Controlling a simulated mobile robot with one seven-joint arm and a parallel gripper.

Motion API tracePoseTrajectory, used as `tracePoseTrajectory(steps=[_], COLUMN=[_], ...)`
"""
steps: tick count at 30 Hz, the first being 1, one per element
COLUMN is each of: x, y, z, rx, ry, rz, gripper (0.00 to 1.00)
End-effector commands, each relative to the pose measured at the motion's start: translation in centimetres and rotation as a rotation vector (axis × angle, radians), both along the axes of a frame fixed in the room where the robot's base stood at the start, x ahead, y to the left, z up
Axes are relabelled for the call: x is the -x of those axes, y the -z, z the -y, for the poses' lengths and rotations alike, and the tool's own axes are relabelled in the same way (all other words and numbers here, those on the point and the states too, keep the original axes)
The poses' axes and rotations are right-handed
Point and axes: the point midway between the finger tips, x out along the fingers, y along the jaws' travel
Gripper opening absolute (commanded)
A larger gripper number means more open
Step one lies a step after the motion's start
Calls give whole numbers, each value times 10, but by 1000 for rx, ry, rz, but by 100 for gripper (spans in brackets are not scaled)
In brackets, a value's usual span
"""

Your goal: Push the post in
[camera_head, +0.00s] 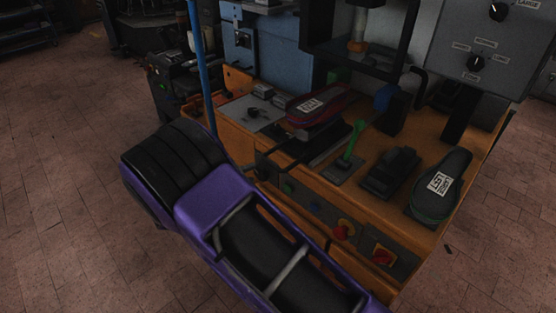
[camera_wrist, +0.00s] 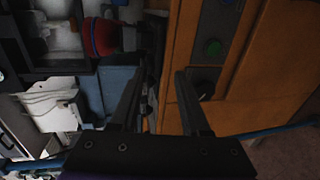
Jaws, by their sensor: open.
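A dark red shoe form with a white label (camera_head: 311,105) rests on a black support (camera_head: 322,146) on the orange machine bench. I take this support to be the post, but cannot be sure. The red form also shows in the wrist view (camera_wrist: 101,37), beside dark parts. My gripper (camera_wrist: 165,75) is open, its two dark fingers apart with nothing seen held between them. It is near the front face of the orange bench. In the head view my purple arm hides most of the gripper and part of the bench front.
A green-handled lever (camera_head: 352,143), a black block (camera_head: 389,173) and a shoe form labelled LEFT (camera_head: 441,187) stand right of the support. A blue pole (camera_head: 202,70) rises at the left. Brick floor at left is clear.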

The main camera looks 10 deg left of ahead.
Motion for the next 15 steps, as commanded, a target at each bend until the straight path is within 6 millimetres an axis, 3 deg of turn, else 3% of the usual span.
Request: tracePoseTrajectory(steps=[15], x=[-87], y=[21], z=[60], rx=[0], ry=[3], rz=[1], gripper=[46])
